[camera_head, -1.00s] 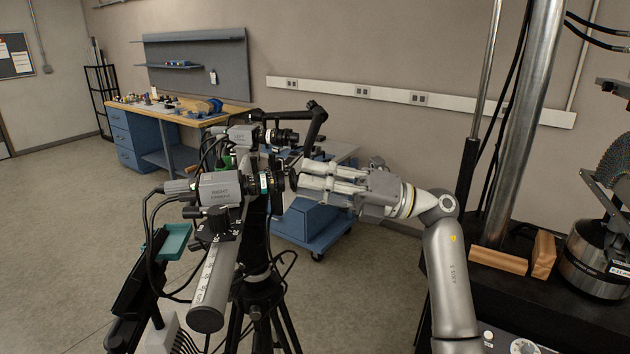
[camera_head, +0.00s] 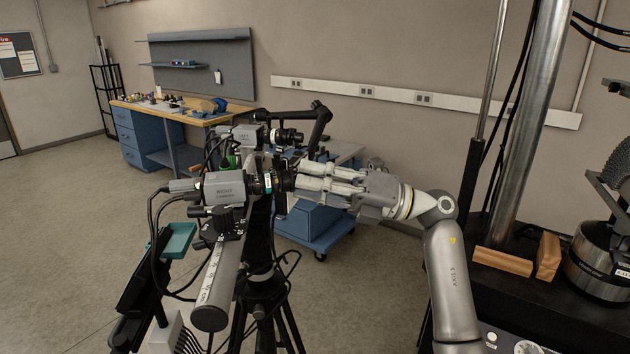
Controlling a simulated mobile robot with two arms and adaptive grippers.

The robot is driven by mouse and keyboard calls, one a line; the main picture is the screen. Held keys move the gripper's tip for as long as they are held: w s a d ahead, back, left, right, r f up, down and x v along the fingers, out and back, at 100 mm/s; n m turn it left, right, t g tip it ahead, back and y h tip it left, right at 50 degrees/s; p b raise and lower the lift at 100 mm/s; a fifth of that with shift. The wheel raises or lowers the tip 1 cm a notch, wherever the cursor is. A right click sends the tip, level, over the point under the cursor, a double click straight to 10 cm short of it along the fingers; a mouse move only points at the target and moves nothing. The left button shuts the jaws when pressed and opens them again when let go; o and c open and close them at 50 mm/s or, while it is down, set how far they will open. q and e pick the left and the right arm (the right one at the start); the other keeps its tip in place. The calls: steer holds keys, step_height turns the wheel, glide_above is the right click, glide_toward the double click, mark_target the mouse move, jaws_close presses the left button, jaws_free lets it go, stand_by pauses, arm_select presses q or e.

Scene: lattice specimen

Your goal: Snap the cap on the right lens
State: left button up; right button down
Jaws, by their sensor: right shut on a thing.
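The right camera (camera_head: 224,188), a grey box marked RIGHT CAMERA, sits on a bar on a black tripod. Its dark right lens (camera_head: 268,182) points to the right of the picture. My right gripper (camera_head: 298,180) is shut on a small dark cap (camera_head: 288,181), which is at the front of the right lens. I cannot tell whether the cap is seated. The left camera (camera_head: 246,137) with its left lens (camera_head: 286,137) stands behind, further back on the same rig. My left gripper is not in view.
A blue cart (camera_head: 320,230) stands behind the rig. A teal tray (camera_head: 180,240) is at lower left with cables around it. A workbench (camera_head: 170,108) stands at the back left. A dark machine base with wooden blocks (camera_head: 503,262) is at right.

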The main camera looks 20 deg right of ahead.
steer(key=shift+a+f, duration=0.1)
steer(key=shift+a, duration=0.15)
stand_by(1.0)
steer(key=c, duration=1.4)
jaws_free()
steer(key=shift+o, duration=0.8)
steer(key=shift+a, duration=0.4)
steer(key=o, duration=0.5)
steer(key=shift+d, duration=0.3)
steer(key=b+v, duration=0.2)
steer(key=v, duration=0.3)
